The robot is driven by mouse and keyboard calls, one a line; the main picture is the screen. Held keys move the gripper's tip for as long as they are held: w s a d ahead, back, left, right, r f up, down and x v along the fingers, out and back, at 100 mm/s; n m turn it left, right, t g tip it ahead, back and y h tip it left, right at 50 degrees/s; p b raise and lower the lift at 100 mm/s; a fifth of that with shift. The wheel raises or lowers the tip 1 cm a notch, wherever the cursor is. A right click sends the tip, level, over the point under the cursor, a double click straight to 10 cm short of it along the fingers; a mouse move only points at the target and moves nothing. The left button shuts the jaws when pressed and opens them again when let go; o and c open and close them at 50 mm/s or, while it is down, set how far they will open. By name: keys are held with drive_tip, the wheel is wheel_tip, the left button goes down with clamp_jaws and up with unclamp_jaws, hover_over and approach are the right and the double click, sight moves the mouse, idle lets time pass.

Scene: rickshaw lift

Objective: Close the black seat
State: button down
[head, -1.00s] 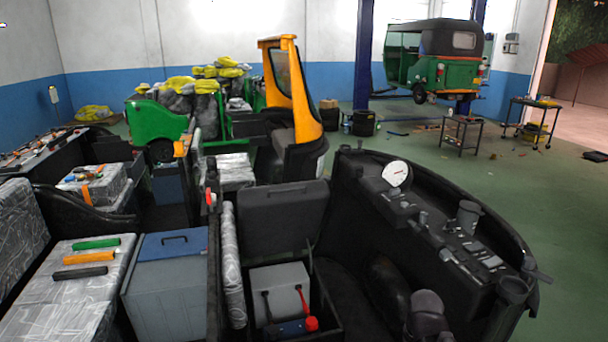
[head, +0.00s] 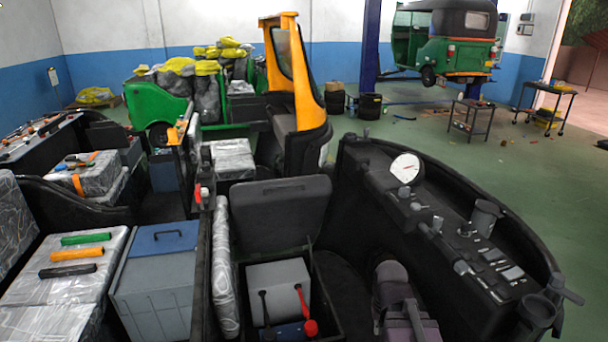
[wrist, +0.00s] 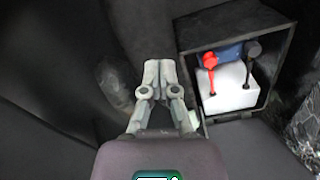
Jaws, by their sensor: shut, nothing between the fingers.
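The black seat (head: 282,215) stands raised like an open lid behind its black box. A dark surface at the lower right of the wrist view appears to be part of the seat (wrist: 245,150). The open box (head: 325,300) holds a grey battery (head: 277,285) with red and black cable ends. The box also shows in the wrist view (wrist: 285,45), right of my gripper. My gripper (wrist: 153,64) is shut and empty, apart from the box and the battery. In the head view my wrist is low, right of the box; my fingertips cannot be made out there.
A black dashboard (head: 425,215) with a white gauge (head: 405,168) curves around the right side. A blue-lidded grey box (head: 155,280) and a wrapped seat with coloured grips (head: 65,265) lie left. A yellow-framed cab (head: 295,85) stands behind. Open green floor lies beyond the dashboard.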

drive_tip(key=shift+a, duration=0.15)
drive_tip(key=shift+w, duration=0.1)
drive_tip(key=w+a+r+t+y+p, duration=0.1)
drive_tip(key=w+a+r+t+p, duration=0.1)
drive_tip(key=w+a+r+p, duration=0.4)
drive_tip(key=w+a+r+t+y+p, duration=0.1)
drive_tip(key=w+a+r+p, duration=0.5)
drive_tip(key=w+r+p, duration=0.8)
drive_tip(key=w+a+r+t+p, duration=0.2)
drive_tip(key=w+a+r+p, duration=0.4)
drive_tip(key=w, duration=1.4)
wheel_tip(320, 180, up, 7)
drive_tip(key=p, duration=0.4)
drive_tip(key=shift+w+t+y, duration=0.3)
drive_tip(key=shift+t+y, duration=0.1)
drive_tip(key=shift+f, duration=0.1)
drive_tip(key=b, duration=0.8)
approach(305, 175)
drive_tip(key=x, duration=0.3)
drive_tip(key=shift+a+f, duration=0.2)
drive_tip(key=shift+a, duration=0.1)
drive_tip(key=shift+s+a+f+b, duration=0.1)
drive_tip(key=shift+s+f+b, duration=0.5)
drive_tip(key=shift+b, duration=0.2)
drive_tip(key=shift+s+a+f+b, duration=0.2)
drive_tip(key=shift+s+f+b, duration=0.45)
drive_tip(key=shift+s, duration=0.15)
